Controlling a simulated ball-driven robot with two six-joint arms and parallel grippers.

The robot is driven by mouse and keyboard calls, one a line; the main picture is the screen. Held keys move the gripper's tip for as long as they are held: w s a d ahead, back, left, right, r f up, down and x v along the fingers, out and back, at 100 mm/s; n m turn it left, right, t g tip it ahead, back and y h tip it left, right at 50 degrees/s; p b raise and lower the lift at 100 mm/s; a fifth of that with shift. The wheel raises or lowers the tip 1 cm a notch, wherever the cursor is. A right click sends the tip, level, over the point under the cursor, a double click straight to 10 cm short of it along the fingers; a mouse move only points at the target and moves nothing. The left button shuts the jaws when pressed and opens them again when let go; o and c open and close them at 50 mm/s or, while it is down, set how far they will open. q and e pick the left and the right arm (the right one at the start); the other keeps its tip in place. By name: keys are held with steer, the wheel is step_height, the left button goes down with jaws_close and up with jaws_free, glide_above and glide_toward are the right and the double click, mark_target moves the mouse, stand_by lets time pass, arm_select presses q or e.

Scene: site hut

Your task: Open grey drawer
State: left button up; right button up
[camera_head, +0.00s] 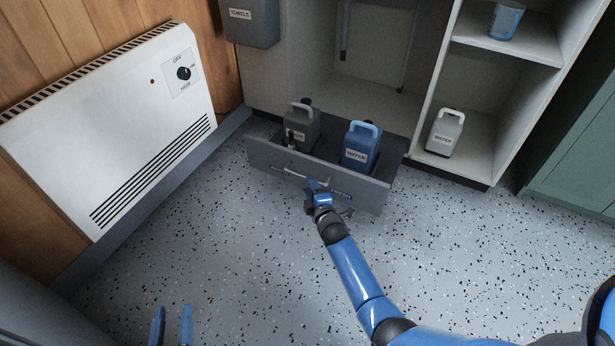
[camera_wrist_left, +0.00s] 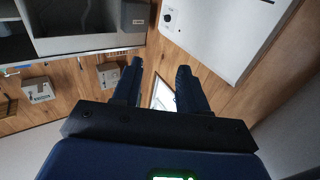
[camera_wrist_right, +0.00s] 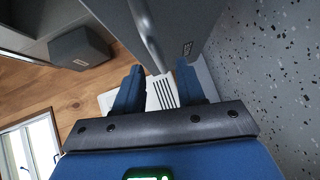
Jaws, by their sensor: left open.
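The grey drawer (camera_head: 340,187) is pulled out from the bottom of the cabinet, so its inside shows. Its pale bar handle (camera_head: 290,174) runs along the front panel. My right gripper (camera_head: 313,183) is at the handle's right part. In the right wrist view the handle (camera_wrist_right: 150,38) runs toward the gap between the fingertips (camera_wrist_right: 160,68). The fingers stand apart; whether they touch the bar is unclear. My left gripper (camera_head: 172,312) is open and empty, low at the left, well away from the drawer. It also shows in the left wrist view (camera_wrist_left: 160,66).
In the drawer stand a grey jug (camera_head: 302,128) and a blue jug (camera_head: 360,147) labelled WATER. A white WATER jug (camera_head: 444,133) stands in the cabinet to the right. A white heater (camera_head: 110,125) is at the left. The speckled floor (camera_head: 230,250) in front is clear.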

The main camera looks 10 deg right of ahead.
arm_select(q)
steer(key=shift+s+g+p, duration=0.3)
steer(key=shift+g+p, duration=0.1)
steer(key=shift+p, duration=0.55)
arm_select(e)
steer(key=shift+v, duration=2.7)
steer(key=s+d+r+m+t+p, duration=0.25)
steer(key=s+r+m, duration=0.35)
steer(key=r+m, duration=0.4)
steer(key=s+d+r+m+h+p, duration=0.1)
steer(key=s+d+r+m+p, duration=0.25)
steer(key=s+r, duration=0.45)
steer(key=s+d+r+m+h+p, duration=0.15)
steer(key=s+r+p, duration=0.25)
steer(key=s, duration=0.9)
steer(key=s+d+r+m+h+p, duration=0.1)
steer(key=s+d+r+m+p, duration=0.25)
steer(key=s+r, duration=0.45)
arm_select(q)
step_height(320, 180, up, 50)
steer(key=p, duration=3.6)
steer(key=shift+p, duration=0.3)
arm_select(e)
step_height(320, 180, up, 35)
steer(key=s, duration=0.2)
steer(key=shift+r+g, duration=0.2)
steer(key=shift+g, duration=0.15)
